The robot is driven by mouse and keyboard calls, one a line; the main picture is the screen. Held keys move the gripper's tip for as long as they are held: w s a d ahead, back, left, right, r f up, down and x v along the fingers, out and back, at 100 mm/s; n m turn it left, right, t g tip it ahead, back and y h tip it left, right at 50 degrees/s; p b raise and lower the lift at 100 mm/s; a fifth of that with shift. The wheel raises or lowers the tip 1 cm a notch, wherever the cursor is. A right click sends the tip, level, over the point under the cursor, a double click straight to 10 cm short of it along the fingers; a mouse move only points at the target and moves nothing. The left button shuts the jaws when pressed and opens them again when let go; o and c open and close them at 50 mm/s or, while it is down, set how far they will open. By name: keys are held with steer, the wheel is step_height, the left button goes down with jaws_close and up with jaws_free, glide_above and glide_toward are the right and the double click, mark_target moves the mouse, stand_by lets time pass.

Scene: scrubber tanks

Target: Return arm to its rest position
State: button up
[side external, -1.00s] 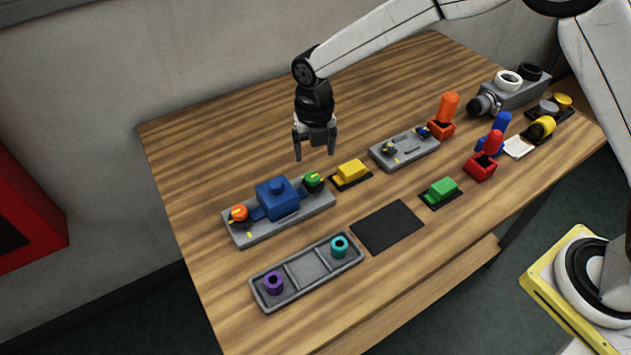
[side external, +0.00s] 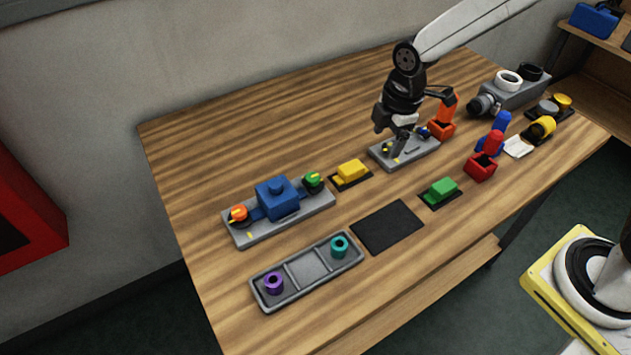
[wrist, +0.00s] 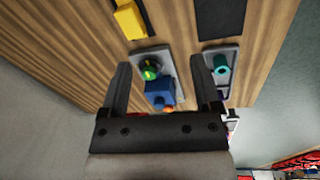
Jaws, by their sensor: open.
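My gripper (side external: 391,132) is in front of the small grey plate with valves (side external: 378,152) in the side view, right of the table's middle, and partly covers it. It is tilted, and I cannot tell its exact height above the plate. In the wrist view my gripper (wrist: 161,66) shows two fingers spread apart with nothing held between them. Beyond them appear the blue block (wrist: 159,93) and the green knob (wrist: 149,69), both on the larger grey plate.
The wooden table (side external: 210,130) is bare at the back left. An orange bottle in its holder (side external: 440,130) stands close right of my gripper. A yellow block (side external: 351,170), a green block (side external: 441,188), a black mat (side external: 387,227) and a grey tray (side external: 307,270) lie in front.

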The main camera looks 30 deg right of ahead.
steer(key=s+d+m+t, duration=0.1)
steer(key=s+d+m, duration=0.6)
steer(key=s+m, duration=0.4)
steer(key=shift+s+d+r+m, duration=0.15)
steer(key=shift+s+d+m, duration=0.15)
steer(key=shift+m, duration=2.2)
